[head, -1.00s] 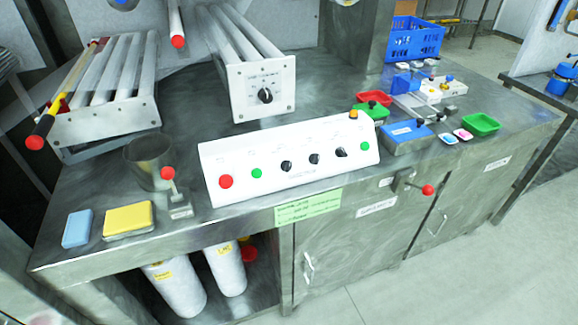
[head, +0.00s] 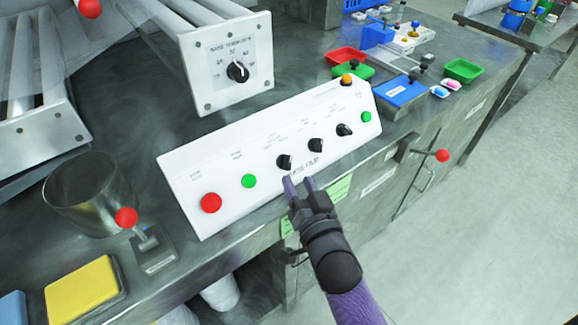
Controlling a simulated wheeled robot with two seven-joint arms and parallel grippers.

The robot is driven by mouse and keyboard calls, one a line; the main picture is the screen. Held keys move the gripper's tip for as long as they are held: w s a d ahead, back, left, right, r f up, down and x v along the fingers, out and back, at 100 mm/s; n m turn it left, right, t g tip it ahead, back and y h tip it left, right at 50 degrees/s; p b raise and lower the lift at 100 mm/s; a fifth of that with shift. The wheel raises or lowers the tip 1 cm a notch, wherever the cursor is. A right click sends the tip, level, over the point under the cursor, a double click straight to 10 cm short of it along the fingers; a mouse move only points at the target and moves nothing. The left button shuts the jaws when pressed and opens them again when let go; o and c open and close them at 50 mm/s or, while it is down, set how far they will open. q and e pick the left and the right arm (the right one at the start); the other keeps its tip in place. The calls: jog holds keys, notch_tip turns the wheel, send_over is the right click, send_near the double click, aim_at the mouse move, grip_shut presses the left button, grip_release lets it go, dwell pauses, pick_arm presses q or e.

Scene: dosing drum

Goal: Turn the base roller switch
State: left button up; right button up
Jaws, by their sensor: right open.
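A white sloped control panel (head: 225,155) lies on the steel bench. It carries a red button (head: 211,203), a green button (head: 249,181), and three black rotary knobs: left (head: 284,162), middle (head: 316,145) and right (head: 344,129). The labels are too small to tell which knob is the base roller switch. A further black dial knob (head: 237,71) sits on the roller unit's end plate. My right gripper (head: 299,181) is open and empty at the panel's front edge, just below the left and middle knobs. My left gripper is out of view.
A steel beaker (head: 89,195), a red-ball lever (head: 127,218) and a yellow box (head: 82,290) stand left of the panel. A red-ball handle (head: 442,156) sticks out at the bench front. Colored trays (head: 463,70) stand at the right. Floor is clear at right.

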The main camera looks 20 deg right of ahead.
aim_at(289, 165)
jog(key=w+b, duration=0.1)
jog(key=w, duration=0.4)
jog(key=shift+a, duration=0.1)
grip_shut()
